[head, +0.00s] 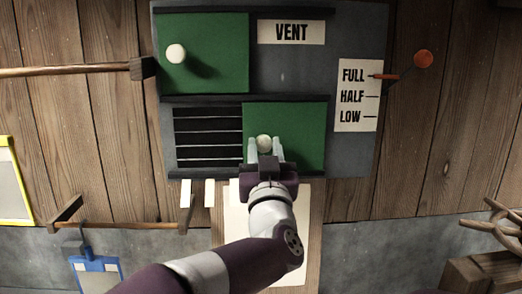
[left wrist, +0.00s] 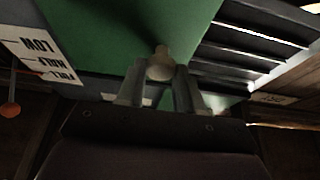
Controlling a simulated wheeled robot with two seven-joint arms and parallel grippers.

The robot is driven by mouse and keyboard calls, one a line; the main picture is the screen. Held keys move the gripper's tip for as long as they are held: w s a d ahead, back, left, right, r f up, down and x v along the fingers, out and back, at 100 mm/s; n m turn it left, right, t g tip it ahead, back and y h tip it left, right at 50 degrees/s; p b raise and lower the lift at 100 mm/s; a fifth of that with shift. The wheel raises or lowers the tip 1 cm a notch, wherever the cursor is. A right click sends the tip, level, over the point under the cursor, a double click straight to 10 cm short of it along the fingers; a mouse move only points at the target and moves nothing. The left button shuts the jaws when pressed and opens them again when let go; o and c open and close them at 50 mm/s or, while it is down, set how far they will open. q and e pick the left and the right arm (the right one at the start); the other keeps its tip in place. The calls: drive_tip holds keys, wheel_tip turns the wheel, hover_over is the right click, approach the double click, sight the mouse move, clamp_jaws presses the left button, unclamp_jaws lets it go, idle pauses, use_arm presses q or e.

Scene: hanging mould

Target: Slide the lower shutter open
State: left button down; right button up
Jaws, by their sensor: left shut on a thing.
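The lower shutter (head: 300,130) is a green panel in the lower track of the grey vent board. It covers the right part of the opening, and dark slats (head: 208,138) show to its left. Its cream knob (head: 264,142) is near its left edge. My left gripper (head: 265,150) is shut on this knob, with one finger on each side. In the left wrist view the knob (left wrist: 160,65) sits between the fingertips, against the green panel (left wrist: 110,30). The upper shutter (head: 220,70) is green too, at the left of its track, with its own knob (head: 176,54). My right gripper is not seen.
A "VENT" label (head: 291,32) is at the top. A scale card (head: 357,95) reads FULL, HALF, LOW, with an orange lever (head: 423,59) pointing at FULL. Wooden rods (head: 70,71) stick out at the left. A pale sheet (head: 290,240) hangs below the board.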

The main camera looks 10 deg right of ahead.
use_arm(q)
drive_tip(key=c, duration=0.8)
unclamp_jaws()
drive_tip(key=shift+d, duration=0.1)
drive_tip(key=shift+c, duration=0.2)
drive_tip(key=shift+o, duration=0.4)
drive_tip(key=shift+d, duration=0.25)
drive_tip(key=b+v, duration=0.7)
drive_tip(key=v, duration=0.5)
drive_tip(key=shift+s, duration=0.35)
drive_tip(key=shift+f, duration=0.1)
